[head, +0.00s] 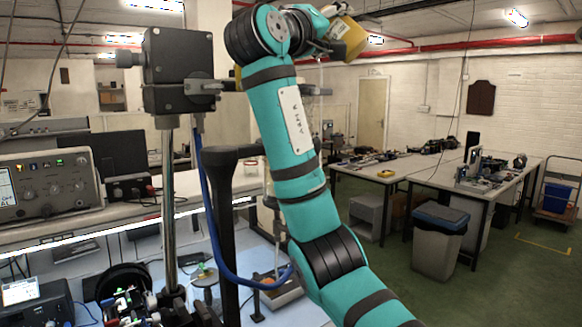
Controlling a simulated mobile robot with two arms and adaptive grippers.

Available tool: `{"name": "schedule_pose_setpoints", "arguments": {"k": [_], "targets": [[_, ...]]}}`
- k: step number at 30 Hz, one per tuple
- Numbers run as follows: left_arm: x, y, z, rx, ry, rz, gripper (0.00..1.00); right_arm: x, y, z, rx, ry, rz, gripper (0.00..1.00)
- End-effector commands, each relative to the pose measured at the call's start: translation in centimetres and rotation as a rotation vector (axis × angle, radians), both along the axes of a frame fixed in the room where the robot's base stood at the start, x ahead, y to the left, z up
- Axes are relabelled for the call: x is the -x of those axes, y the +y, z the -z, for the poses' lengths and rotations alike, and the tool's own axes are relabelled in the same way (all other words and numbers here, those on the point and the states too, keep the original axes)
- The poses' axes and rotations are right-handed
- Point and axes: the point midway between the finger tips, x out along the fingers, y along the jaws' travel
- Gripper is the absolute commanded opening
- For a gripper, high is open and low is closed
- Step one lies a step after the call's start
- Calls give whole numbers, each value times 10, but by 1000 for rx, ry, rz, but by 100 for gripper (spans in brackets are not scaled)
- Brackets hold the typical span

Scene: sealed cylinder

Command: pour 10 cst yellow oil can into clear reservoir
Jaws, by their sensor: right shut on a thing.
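A yellow can (348,40) with a pale label is high at the top centre, tilted. My right gripper (322,22) is shut on it; my teal right arm rises in front from the lower right. A thin pale line runs down below the can; I cannot tell whether it is oil or part of the apparatus. A clear vessel (313,91), perhaps the reservoir, shows just right of the arm below the can. The arm hides most of it, and its oil level cannot be seen. My left gripper is not in view.
A black clamp block (178,70) on a metal post stands left of the arm, with a blue hose (213,230) looping down. An instrument (45,185) sits on the left shelf. Tables (425,172) and a grey bin (438,243) stand at right, with open green floor around them.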

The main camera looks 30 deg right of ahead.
Motion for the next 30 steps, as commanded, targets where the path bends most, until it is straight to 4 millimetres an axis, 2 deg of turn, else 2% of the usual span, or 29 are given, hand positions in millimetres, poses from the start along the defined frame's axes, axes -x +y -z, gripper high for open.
{"name": "schedule_pose_setpoints", "arguments": {"k": [14,30], "targets": [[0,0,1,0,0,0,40,1,0,-1,5,2,0,11],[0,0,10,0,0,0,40,1,0,2,59,80,0,11]]}}
